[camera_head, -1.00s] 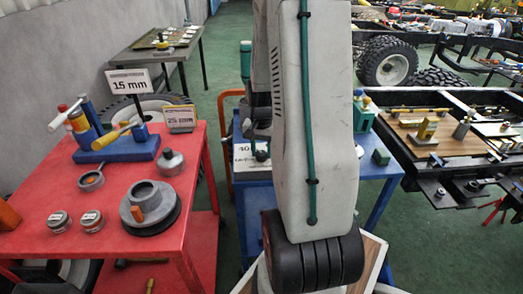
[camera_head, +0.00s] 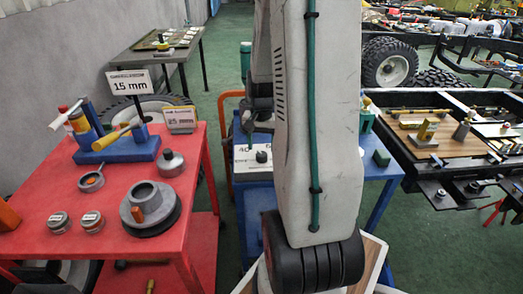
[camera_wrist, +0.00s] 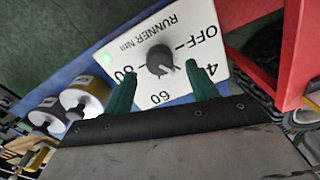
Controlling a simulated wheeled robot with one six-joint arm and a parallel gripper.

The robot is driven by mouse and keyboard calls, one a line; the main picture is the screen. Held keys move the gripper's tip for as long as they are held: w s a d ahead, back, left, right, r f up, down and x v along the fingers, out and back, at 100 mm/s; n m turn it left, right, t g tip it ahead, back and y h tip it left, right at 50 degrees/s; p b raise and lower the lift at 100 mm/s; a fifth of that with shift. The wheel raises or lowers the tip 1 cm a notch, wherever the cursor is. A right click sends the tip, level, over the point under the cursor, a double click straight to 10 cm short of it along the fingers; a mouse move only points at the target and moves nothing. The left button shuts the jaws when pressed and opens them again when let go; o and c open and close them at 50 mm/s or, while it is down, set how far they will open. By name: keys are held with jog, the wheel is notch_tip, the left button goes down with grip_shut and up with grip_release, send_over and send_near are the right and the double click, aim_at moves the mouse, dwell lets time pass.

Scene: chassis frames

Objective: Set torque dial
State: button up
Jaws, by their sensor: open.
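The torque dial is a dark round knob (camera_wrist: 160,60) on a white plate (camera_wrist: 205,35) marked OFF, 40, 60, 80 and "RUNNER Nm". In the wrist view the plate appears turned nearly upside down, and a green light shows at its left edge. I cannot read the knob's setting surely. My gripper (camera_wrist: 160,69) is open, its two green fingers on either side of the knob's lower part in the picture. I cannot tell whether they touch it. In the head view the knob (camera_head: 262,156) shows on the plate, left of my arm, which hides part of the blue stand.
A red table (camera_head: 110,185) at left holds a blue fixture, metal parts and signs reading 15 mm and 25 mm. A red frame (camera_wrist: 290,55) rises right of the plate in the wrist view. A dark chassis frame (camera_head: 440,180) with tools stands at right.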

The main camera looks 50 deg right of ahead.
aim_at(262, 154)
jog(key=shift+r, duration=2.35)
